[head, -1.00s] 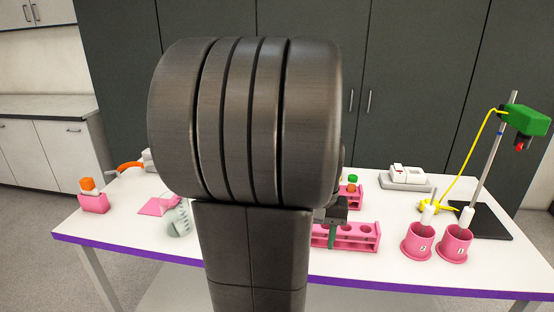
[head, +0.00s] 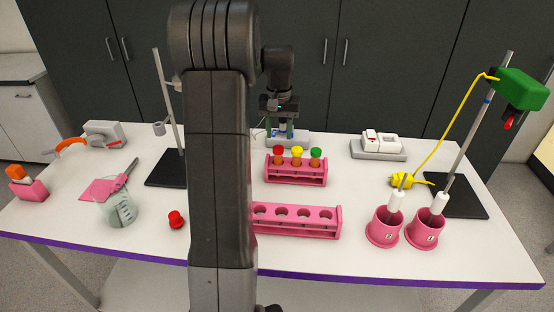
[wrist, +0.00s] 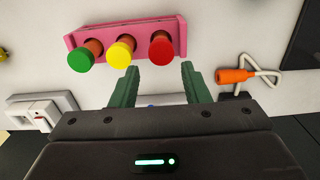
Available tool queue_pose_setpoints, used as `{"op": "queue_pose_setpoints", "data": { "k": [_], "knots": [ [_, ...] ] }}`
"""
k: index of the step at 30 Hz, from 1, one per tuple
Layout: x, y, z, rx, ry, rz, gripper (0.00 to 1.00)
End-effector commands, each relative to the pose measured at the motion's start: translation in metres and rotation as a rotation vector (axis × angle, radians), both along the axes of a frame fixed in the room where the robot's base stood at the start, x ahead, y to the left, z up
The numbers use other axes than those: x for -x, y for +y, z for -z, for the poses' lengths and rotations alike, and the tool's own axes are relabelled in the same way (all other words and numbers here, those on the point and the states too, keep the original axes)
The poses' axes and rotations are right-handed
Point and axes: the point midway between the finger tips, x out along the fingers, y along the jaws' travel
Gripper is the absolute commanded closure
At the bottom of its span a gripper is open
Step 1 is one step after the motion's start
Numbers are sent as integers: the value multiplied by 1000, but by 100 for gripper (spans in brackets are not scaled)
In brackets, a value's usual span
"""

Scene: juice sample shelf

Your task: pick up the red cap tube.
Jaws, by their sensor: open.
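The red cap tube (head: 279,158) stands in the rear pink rack (head: 296,180), at the left end of a row with a yellow cap tube (head: 297,154) and a green cap tube (head: 316,158). In the wrist view, the red cap (wrist: 161,50) is the rightmost of the three and lies just ahead of the gap between my fingertips. My gripper (wrist: 159,72) is open and empty, with green fingers apart. In the head view, my gripper (head: 282,134) is behind the rack, close to the red cap tube. Whether it touches the cap cannot be told.
An empty front pink rack (head: 296,222) stands nearer the table edge. A white device (head: 378,147) and two pink cups (head: 384,230) are to the right. A beaker (head: 118,208) and a small red object (head: 176,220) are to the left. My arm hides part of the table.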

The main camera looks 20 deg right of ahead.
Motion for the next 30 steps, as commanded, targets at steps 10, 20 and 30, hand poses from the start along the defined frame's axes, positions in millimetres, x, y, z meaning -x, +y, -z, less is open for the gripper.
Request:
{"op": "queue_pose_setpoints", "data": {
  "k": [10,20,30],
  "knots": [
    [1,1,34,-1,2,-1,58],
    [2,3,76,0,0,-1,58],
    [2,3,79,0,-1,-1,74]
  ]
}}
